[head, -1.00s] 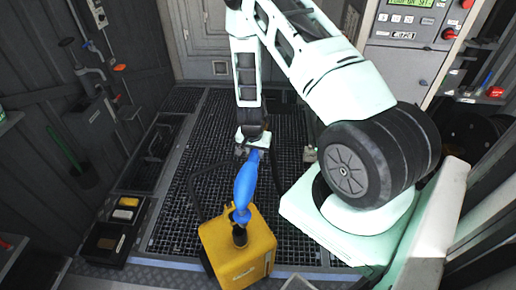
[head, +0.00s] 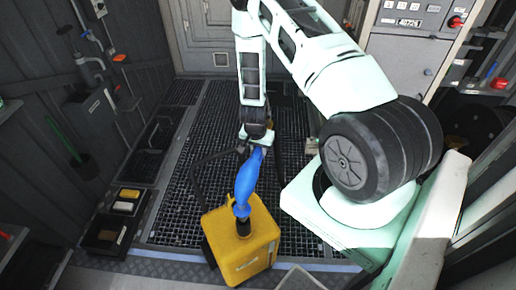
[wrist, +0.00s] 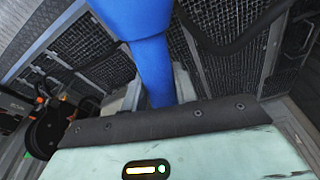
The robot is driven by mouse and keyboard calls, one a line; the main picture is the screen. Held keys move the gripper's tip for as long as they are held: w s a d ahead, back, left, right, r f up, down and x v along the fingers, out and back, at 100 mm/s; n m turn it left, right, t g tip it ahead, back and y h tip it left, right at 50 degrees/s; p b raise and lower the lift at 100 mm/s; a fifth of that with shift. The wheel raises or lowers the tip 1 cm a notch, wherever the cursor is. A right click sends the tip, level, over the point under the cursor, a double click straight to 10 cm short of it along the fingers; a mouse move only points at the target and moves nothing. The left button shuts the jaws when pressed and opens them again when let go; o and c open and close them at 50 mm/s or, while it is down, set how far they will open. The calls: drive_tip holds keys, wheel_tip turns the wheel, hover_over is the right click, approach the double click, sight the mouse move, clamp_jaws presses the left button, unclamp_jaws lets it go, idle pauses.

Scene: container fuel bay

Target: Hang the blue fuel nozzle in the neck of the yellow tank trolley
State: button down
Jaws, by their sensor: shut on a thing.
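The blue fuel nozzle (head: 247,179) is held upright, slightly tilted, by my gripper (head: 258,142) at its upper end. The nozzle also fills the top middle of the wrist view (wrist: 153,65), between my fingers (wrist: 156,88). The yellow tank trolley (head: 247,257) stands below it at the front. The nozzle's dark lower end (head: 243,226) is at the tank's neck. I cannot tell how deep it sits, because the neck opening is mostly hidden by the nozzle.
A black hose (head: 193,172) loops to the left of the nozzle. Dark grating (head: 190,210) covers the floor behind the trolley. Small open bins (head: 108,235) stand at the left. A control panel (head: 405,50) is at the back right.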

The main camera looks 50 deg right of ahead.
drive_tip(key=shift+s+d+f+b, duration=0.15)
drive_tip(key=shift+d+f+b, duration=0.1)
drive_tip(key=shift+f+b, duration=0.15)
drive_tip(key=shift+a+f, duration=0.1)
drive_tip(key=shift+a+f, duration=0.1)
drive_tip(key=shift+a, duration=0.05)
drive_tip(key=shift+f, duration=0.1)
idle(0.4)
drive_tip(key=shift+a+b+x, duration=0.15)
drive_tip(key=shift+b+x, duration=0.55)
drive_tip(key=shift+a+b+x, duration=0.1)
drive_tip(key=shift+b+x, duration=0.55)
drive_tip(key=shift+f, duration=0.15)
